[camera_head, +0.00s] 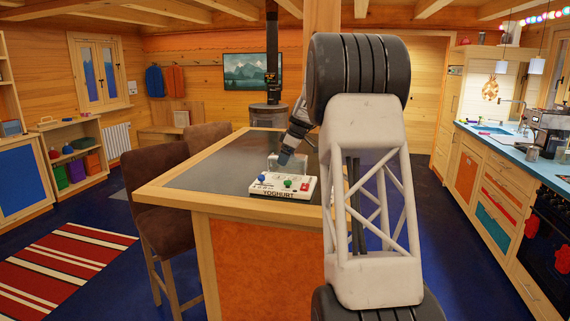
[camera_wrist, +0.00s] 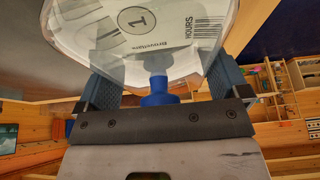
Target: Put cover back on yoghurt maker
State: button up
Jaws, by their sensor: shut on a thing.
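The yoghurt maker (camera_head: 283,186), a low white box marked "YOGHURT" with blue, green and red parts on top, sits near the front of the dark island top. My gripper (camera_head: 284,158) is just above its back left part, pointing down. A pale, see-through cover (camera_head: 298,162) shows beside the gripper, behind the coloured parts. In the wrist view my gripper (camera_wrist: 160,82) is shut on the clear cover (camera_wrist: 130,45), its fingers wide apart. A blue part (camera_wrist: 158,93) shows between them. Print with "1" and "HOURS" shows there. Whether the cover touches the base is unclear.
The island top (camera_head: 222,160) is otherwise largely clear. Two brown bar chairs (camera_head: 165,205) stand along its left side. My arm hides the island's right part. A kitchen counter (camera_head: 500,138) runs along the right wall.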

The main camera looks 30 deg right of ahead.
jog(key=shift+w+d+f, duration=0.1)
jog(key=shift+w+d, duration=0.3)
jog(key=shift+w, duration=0.45)
jog(key=shift+w+d+f, duration=0.1)
jog(key=shift+w+d, duration=0.25)
jog(key=shift+w, duration=0.45)
jog(key=shift+f, duration=1.7)
jog(key=shift+f, duration=0.1)
jog(key=o, duration=0.6)
jog(key=v, duration=1.2)
